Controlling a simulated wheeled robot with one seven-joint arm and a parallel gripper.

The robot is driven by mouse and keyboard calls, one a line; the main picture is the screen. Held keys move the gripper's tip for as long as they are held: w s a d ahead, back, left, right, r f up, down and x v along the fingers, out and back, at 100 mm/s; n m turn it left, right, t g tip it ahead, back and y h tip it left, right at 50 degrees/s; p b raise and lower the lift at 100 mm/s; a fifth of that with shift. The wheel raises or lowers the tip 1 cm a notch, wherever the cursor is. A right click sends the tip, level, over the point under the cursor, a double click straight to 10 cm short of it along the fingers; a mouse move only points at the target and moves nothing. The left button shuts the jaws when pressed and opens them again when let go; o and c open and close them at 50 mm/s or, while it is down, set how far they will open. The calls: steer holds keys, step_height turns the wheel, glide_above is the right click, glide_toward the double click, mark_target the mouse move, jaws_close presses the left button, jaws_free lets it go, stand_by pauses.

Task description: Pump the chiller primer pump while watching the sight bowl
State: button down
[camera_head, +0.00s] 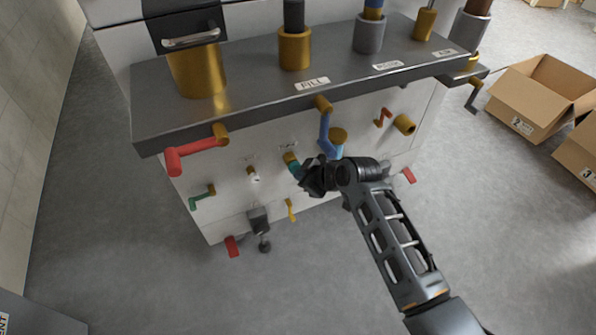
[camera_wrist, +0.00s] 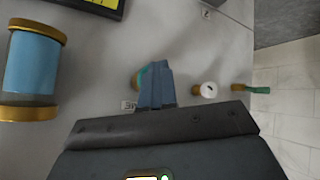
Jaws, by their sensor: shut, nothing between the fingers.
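A small teal handle on a brass stem (camera_head: 290,160) sticks out of the white front panel, under a small label too small to read. I cannot tell for sure that it is the primer pump. My gripper (camera_head: 306,183) is shut and empty, right at this handle. In the wrist view the blue-grey fingers (camera_wrist: 156,85) cover most of the teal and brass handle (camera_wrist: 138,78); contact cannot be told. A blue cylinder with brass caps (camera_wrist: 32,68), likely the sight bowl, stands beside it; its brass top (camera_head: 338,136) shows in the head view.
A white knob (camera_wrist: 207,90) and a green valve (camera_wrist: 252,89) are nearby. A grey counter (camera_head: 240,117) overhangs the panel. Open boxes (camera_head: 530,100) stand right.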

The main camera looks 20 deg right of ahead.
steer(key=shift+s+p, duration=0.65)
steer(key=shift+s, duration=0.6)
steer(key=shift+s, duration=0.1)
steer(key=s+p, duration=0.2)
steer(key=s, duration=0.3)
stand_by(0.4)
